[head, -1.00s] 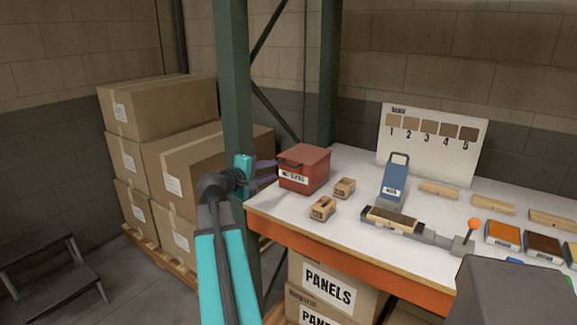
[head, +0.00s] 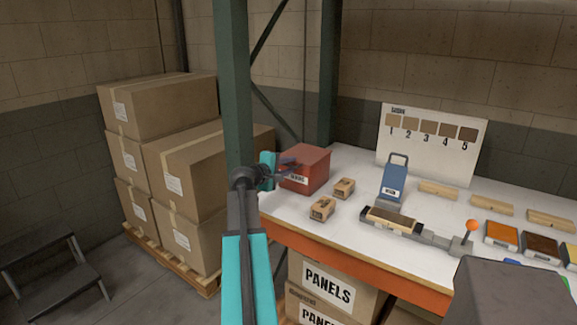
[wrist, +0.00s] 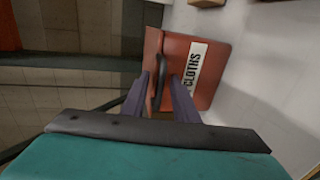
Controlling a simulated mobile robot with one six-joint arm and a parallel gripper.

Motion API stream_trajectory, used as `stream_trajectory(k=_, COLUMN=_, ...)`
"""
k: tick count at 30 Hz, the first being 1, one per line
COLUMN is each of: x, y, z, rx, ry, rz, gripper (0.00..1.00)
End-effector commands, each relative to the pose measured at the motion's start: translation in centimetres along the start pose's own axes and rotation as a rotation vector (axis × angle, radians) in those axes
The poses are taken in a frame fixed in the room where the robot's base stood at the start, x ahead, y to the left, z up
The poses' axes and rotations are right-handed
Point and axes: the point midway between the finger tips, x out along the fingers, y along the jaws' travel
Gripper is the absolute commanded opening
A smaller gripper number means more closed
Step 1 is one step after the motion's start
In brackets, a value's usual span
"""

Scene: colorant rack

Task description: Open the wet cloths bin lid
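The red wet cloths bin (head: 312,168) stands at the left end of the white-topped bench, its lid closed. In the wrist view the red bin (wrist: 211,60) shows a white label reading "CLOTHS" and a dark handle (wrist: 160,68). My gripper (head: 290,168) is at the front left of the bin and partly covers its label. In the wrist view my gripper (wrist: 160,80) is open, with one finger on each side of the handle. A gap shows between the fingers; whether either touches the handle, I cannot tell.
Two small wooden blocks (head: 344,188) (head: 322,209) stand right of the bin. A blue tool (head: 394,182) and a jig with a wooden piece (head: 393,218) are farther right. A green rack post (head: 231,90) rises close behind my arm. Stacked cartons (head: 184,180) stand left.

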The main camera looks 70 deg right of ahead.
Motion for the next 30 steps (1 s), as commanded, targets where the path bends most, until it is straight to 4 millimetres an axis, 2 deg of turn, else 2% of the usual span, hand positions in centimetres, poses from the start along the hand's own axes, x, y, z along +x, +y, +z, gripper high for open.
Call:
stream_trajectory(k=10, x=0.18, y=-0.02, z=0.03, rx=0.000, ry=0.000, rz=0.000, gripper=0.25)
stream_trajectory(k=15, x=0.17, y=-0.07, z=0.03, rx=0.000, ry=-0.001, rz=-0.001, gripper=0.00)
stream_trajectory(k=30, x=-0.20, y=-0.01, z=-0.32, rx=0.001, ry=0.003, rz=-0.019, gripper=0.00)
